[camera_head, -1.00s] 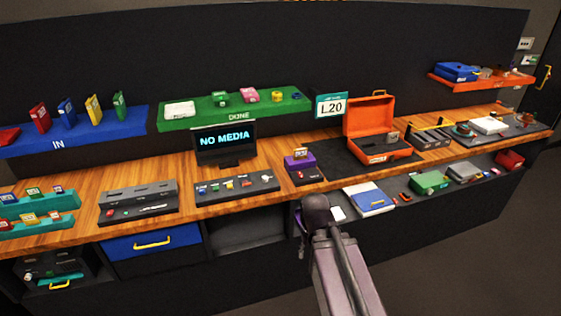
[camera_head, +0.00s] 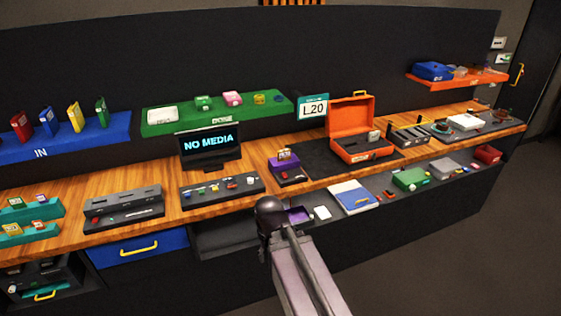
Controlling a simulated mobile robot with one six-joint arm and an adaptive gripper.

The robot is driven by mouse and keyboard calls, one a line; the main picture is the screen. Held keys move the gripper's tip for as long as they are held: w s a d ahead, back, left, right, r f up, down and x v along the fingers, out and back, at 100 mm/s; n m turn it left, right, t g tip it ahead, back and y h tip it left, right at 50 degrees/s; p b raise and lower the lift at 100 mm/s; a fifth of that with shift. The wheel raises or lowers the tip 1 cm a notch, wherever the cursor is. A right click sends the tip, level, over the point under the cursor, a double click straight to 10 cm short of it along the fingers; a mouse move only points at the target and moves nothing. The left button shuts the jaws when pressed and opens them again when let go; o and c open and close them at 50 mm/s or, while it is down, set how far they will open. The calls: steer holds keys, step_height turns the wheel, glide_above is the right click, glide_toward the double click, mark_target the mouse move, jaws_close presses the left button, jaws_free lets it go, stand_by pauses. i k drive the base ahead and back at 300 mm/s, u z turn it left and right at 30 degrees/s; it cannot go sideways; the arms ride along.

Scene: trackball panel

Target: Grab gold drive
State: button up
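A small gold drive-like piece (camera_head: 284,155) stands upright in the purple dock (camera_head: 287,172) on the wooden counter. Other small gold or yellow pieces sit in the teal racks (camera_head: 40,211) at the far left, and a yellow upright case (camera_head: 76,117) stands on the blue IN shelf; I cannot tell which piece the task means. My gripper (camera_head: 268,211) is in the lower middle, in front of the counter and below the dock, apart from the gold piece. Its fingers are not clear, so I cannot see whether it is open.
A NO MEDIA screen (camera_head: 209,144) stands left of the dock. An open orange case (camera_head: 361,147) stands to its right on a black mat (camera_head: 318,164). A purple tray (camera_head: 298,215) lies on the lower shelf near my gripper. The floor at right is clear.

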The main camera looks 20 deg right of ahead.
mark_target(285, 154)
steer(key=z, duration=0.05)
steer(key=i, duration=1)
steer(key=u, duration=0.05)
